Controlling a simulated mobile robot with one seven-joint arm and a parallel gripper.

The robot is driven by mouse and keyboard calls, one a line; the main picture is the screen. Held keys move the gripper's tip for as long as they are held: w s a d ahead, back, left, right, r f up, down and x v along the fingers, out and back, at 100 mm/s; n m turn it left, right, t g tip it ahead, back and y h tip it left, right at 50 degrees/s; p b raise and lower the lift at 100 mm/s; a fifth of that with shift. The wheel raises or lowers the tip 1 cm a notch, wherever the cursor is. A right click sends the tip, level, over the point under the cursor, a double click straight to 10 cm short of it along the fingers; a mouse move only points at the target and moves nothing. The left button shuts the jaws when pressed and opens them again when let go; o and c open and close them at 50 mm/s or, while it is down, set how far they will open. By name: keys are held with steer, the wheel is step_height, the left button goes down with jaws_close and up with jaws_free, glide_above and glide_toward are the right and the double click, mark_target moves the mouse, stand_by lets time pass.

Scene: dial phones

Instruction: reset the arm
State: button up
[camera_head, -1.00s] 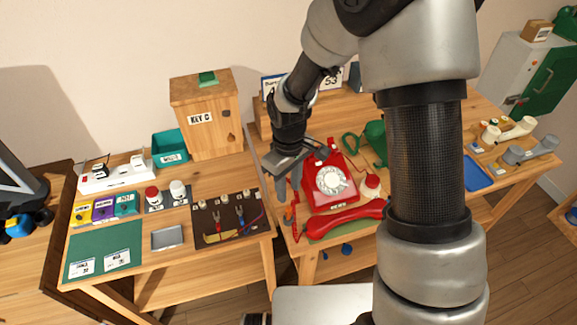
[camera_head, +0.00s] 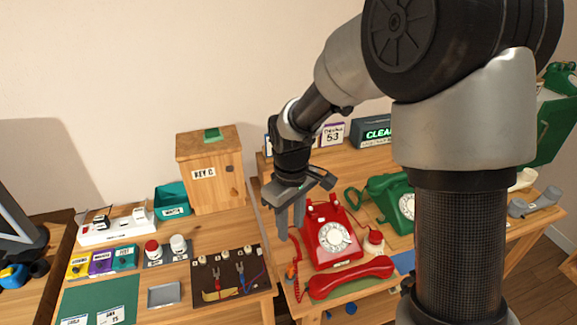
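My gripper (camera_head: 290,220) hangs from my arm over the left edge of the right-hand table, with its fingers pointing down. The fingers look a little apart, with nothing seen between them. It is just left of the red dial phone (camera_head: 331,238). The red handset (camera_head: 350,278) lies off the phone, in front of it, with its coiled cord on the left. A green dial phone (camera_head: 392,198) stands to the right, partly hidden behind my arm.
A wooden box marked KEY C (camera_head: 210,172) and a teal bin (camera_head: 172,200) stand on the left table. A dark tool mat (camera_head: 229,277), a metal tray (camera_head: 163,294) and a white switch strip (camera_head: 116,225) are there too. A lit CLEAR sign (camera_head: 372,131) stands behind the phones.

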steer(key=s+d+r+m+t, duration=0.2)
steer(key=s+d+r+m, duration=0.1)
steer(key=r, duration=0.4)
steer(key=s+d+r+m+t+p, duration=0.1)
steer(key=s+d+r+m, duration=0.2)
steer(key=s+d+r, duration=0.2)
steer(key=s+d+r+m+t+p, duration=0.1)
steer(key=s+d+r+m+t, duration=0.1)
steer(key=s+r, duration=0.6)
step_height(320, 180, up, 2)
steer(key=shift+s+d+r+m+t, duration=0.1)
steer(key=shift+s+d+m+t, duration=0.35)
steer(key=shift+d, duration=0.8)
